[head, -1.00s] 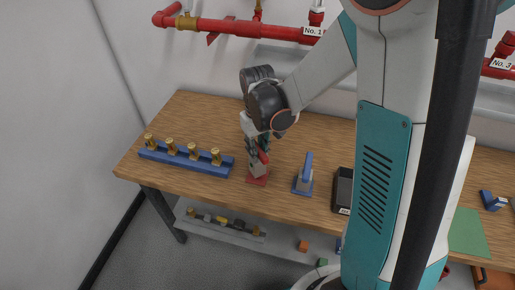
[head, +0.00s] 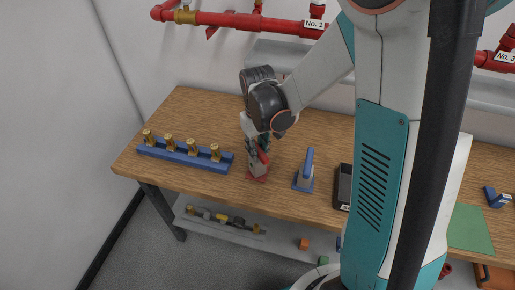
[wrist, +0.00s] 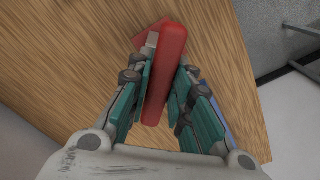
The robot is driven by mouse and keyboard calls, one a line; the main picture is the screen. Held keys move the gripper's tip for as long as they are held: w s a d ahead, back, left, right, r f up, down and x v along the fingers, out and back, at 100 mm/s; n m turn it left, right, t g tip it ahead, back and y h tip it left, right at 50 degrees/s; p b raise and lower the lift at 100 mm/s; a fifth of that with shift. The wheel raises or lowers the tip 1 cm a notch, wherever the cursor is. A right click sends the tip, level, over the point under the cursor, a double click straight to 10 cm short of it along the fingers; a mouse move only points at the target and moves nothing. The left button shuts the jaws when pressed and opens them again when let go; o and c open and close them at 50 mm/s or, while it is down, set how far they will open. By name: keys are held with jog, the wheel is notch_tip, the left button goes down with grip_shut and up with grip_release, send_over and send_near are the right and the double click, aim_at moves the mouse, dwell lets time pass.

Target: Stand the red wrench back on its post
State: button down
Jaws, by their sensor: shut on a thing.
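My gripper (head: 255,147) is over the front edge area of the wooden table, shut on the red wrench (wrist: 168,65). In the head view the red wrench (head: 264,157) shows between the fingers, right at the grey post (head: 258,170). The post stands on a red base plate (head: 256,178). In the wrist view the wrench lies between the two teal fingers, and a corner of the red base (wrist: 136,36) shows beyond it. I cannot tell whether the wrench is seated on the post or only touching it.
A blue rack (head: 185,156) with several brass sprinkler valves stands to the left. A blue wrench (head: 308,164) stands on its own post to the right, with a black tray (head: 344,188) beyond it. Red pipes (head: 235,26) run along the wall.

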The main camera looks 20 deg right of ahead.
jog(key=shift+f, duration=0.3)
jog(key=c, duration=1.4)
grip_release()
jog(key=shift+o, duration=0.2)
jog(key=shift+r, duration=0.15)
notch_tip(320, 180, up, 12)
jog(key=s+r+m+t, duration=0.1)
jog(key=s+r+t, duration=0.2)
jog(key=s, duration=0.4)
jog(key=s+r+t, duration=0.3)
jog(key=s+t, duration=0.1)
jog(key=s, duration=0.4)
jog(key=shift+r+m, duration=0.15)
jog(key=shift+m, duration=0.25)
